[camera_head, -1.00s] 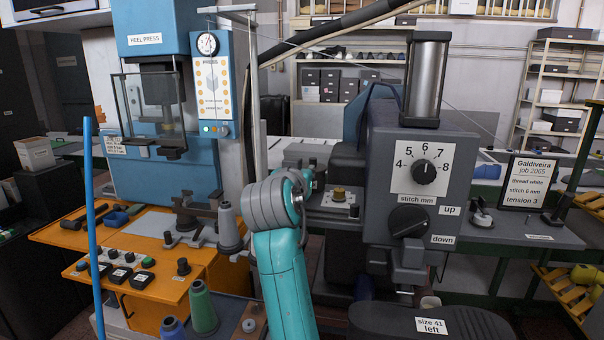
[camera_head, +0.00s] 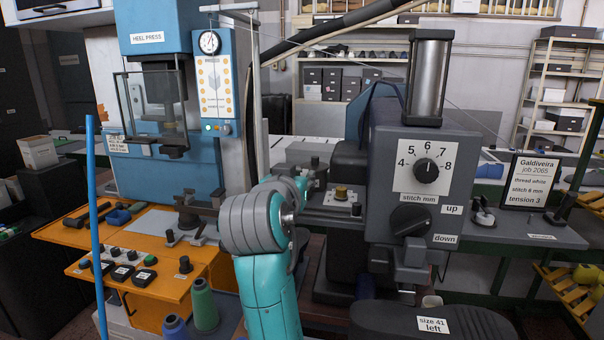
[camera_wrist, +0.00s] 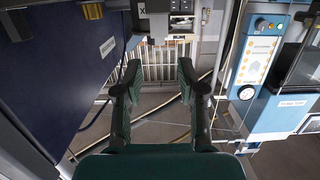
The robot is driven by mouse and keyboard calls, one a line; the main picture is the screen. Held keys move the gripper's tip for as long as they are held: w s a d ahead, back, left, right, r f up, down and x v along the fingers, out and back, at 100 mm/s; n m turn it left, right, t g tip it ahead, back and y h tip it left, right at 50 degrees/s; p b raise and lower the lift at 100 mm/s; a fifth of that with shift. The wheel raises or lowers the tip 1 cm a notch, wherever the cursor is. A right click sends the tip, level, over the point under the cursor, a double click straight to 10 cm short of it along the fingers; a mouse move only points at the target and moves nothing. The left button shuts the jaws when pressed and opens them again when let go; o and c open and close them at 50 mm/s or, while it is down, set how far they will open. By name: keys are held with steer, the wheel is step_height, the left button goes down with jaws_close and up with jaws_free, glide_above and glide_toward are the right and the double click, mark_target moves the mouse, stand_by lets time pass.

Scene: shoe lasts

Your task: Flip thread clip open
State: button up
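I cannot make out the thread clip for certain in either view. The grey stitching machine (camera_head: 405,260) stands right of centre in the head view, with its stitch dial (camera_head: 427,171) pointing at 6 and a dark up/down knob (camera_head: 410,221) below. A small brass knob (camera_head: 341,191) on a pale plate sits left of the machine's body. My gripper (camera_wrist: 159,70) is open and empty in the wrist view, its two dark green fingers apart. In the head view my teal arm reaches forward left of the machine, and its fingers cannot be made out.
The blue heel press (camera_head: 165,120) and its orange table (camera_head: 150,260) stand to the left. A blue pole (camera_head: 95,220) is near at left. Thread cones (camera_head: 203,306) stand low beside my arm. A job sign (camera_head: 522,182) is at right. A railing (camera_wrist: 155,55) lies beyond my fingers.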

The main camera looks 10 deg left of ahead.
mark_target(306, 169)
steer(key=shift+s+r, duration=0.2)
steer(key=shift+s, duration=1.05)
steer(key=shift+s+r, duration=0.15)
steer(key=shift+s, duration=1.1)
steer(key=shift+t, duration=0.8)
steer(key=w, duration=0.3)
steer(key=w+f, duration=0.1)
steer(key=w, duration=0.7)
steer(key=shift+d+f, duration=0.1)
steer(key=shift+f, duration=0.25)
steer(key=shift+w, duration=0.1)
jaws_close()
